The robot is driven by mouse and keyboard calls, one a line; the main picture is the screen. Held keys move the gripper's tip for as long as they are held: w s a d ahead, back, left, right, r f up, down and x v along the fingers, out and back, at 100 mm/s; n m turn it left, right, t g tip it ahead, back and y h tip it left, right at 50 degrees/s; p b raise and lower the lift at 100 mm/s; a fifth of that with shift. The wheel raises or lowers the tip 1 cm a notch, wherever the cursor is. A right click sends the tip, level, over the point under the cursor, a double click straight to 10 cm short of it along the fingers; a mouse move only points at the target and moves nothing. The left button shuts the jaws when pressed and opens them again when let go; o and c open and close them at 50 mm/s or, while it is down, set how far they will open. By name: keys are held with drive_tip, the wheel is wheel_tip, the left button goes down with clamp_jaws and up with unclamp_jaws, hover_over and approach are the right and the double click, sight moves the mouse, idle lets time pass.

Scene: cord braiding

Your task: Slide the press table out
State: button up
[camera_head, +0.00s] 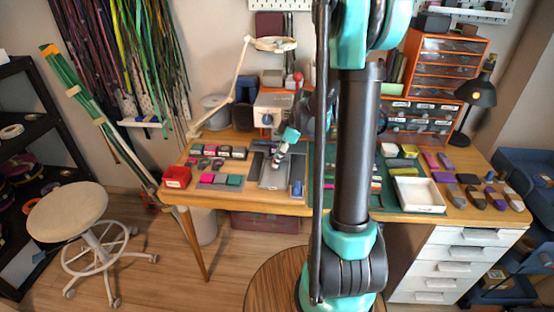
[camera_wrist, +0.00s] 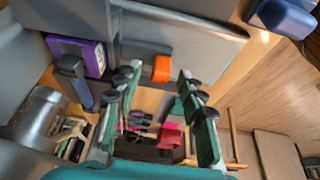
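A flat grey metal plate (camera_head: 273,174), which looks like the press table, lies in a dark frame on the wooden workbench in the head view. The press it belongs to is not clearly made out. My gripper (camera_head: 280,160) is over this plate, small and partly mixed with it. In the wrist view my gripper (camera_wrist: 160,86) has its two green-padded fingers wide apart. An orange block (camera_wrist: 161,69) on a grey part shows just beyond the fingertips, between them. I cannot tell whether the fingers touch anything.
A red box (camera_head: 177,177) and several coloured blocks lie left of the plate. A white tray (camera_head: 418,194) and more blocks lie to the right. A beige machine with a knob (camera_head: 272,108) stands behind. A stool (camera_head: 68,211) is at the left.

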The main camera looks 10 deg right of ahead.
drive_tip(key=shift+a+f, duration=0.15)
drive_tip(key=shift+f, duration=0.3)
drive_tip(key=shift+c, duration=0.4)
clamp_jaws()
